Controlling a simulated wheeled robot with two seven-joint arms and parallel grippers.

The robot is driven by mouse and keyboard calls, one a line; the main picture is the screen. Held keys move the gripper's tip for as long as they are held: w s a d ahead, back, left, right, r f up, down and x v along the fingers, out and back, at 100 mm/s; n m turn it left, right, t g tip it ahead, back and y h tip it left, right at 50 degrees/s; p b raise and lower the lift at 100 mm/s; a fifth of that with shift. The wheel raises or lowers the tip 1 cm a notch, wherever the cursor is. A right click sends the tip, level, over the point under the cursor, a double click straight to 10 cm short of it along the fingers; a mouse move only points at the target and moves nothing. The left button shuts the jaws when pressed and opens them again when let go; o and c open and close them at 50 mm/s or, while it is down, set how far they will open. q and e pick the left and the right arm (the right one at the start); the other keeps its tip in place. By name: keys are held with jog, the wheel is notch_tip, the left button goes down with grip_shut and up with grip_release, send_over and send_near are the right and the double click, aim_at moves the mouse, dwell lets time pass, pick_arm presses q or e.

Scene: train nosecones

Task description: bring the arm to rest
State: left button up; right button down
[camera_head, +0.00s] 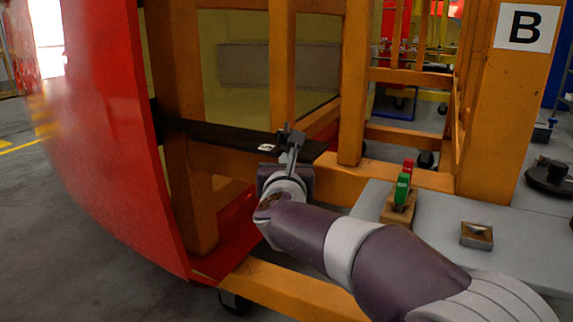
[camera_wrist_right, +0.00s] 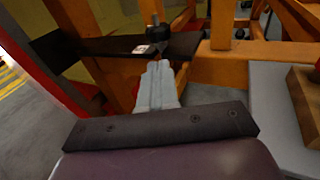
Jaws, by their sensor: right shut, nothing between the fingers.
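My right arm comes in from the lower right in the head view. Its gripper (camera_head: 291,150) is shut and empty, in front of the dark horizontal bar of the orange frame. In the right wrist view the shut fingers (camera_wrist_right: 157,75) point at a dark round knob (camera_wrist_right: 158,33) on or just in front of that bar; I cannot tell whether they touch it. The dark bar (camera_head: 215,133) carries a small white label and runs from the red nosecone panel (camera_head: 110,110) to the right. My left gripper is not in view.
A grey table (camera_head: 440,226) at the right bears a wooden block with green and red handled pieces (camera_head: 402,190) and a small square metal piece (camera_head: 477,235). The orange frame (camera_head: 520,100) with a "B" sign stands close behind. Open floor (camera_head: 60,230) lies at the left.

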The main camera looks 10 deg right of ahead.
jog(key=s+a+f+n+g+y, duration=0.25)
jog(key=s+f+n+g, duration=0.2)
jog(key=f+n, duration=0.75)
jog(key=s+a+f+n+g+y, duration=0.25)
jog(key=s+f+n+y, duration=0.4)
jog(key=n, duration=0.95)
jog(key=s+d+f+n+g+h, duration=0.3)
jog(key=s+d+f+n+g, duration=0.3)
jog(key=s, duration=0.3)
jog(key=s+d+f+n+g+h, duration=0.3)
jog(key=s+d+f+n, duration=0.25)
jog(key=s+f, duration=0.35)
notch_tip(320, 180, up, 29)
jog(key=d+p, duration=0.1)
jog(key=p, duration=2.7)
jog(key=shift+d+m+p, duration=0.3)
jog(key=shift+m+p, duration=0.1)
jog(key=shift+m, duration=0.05)
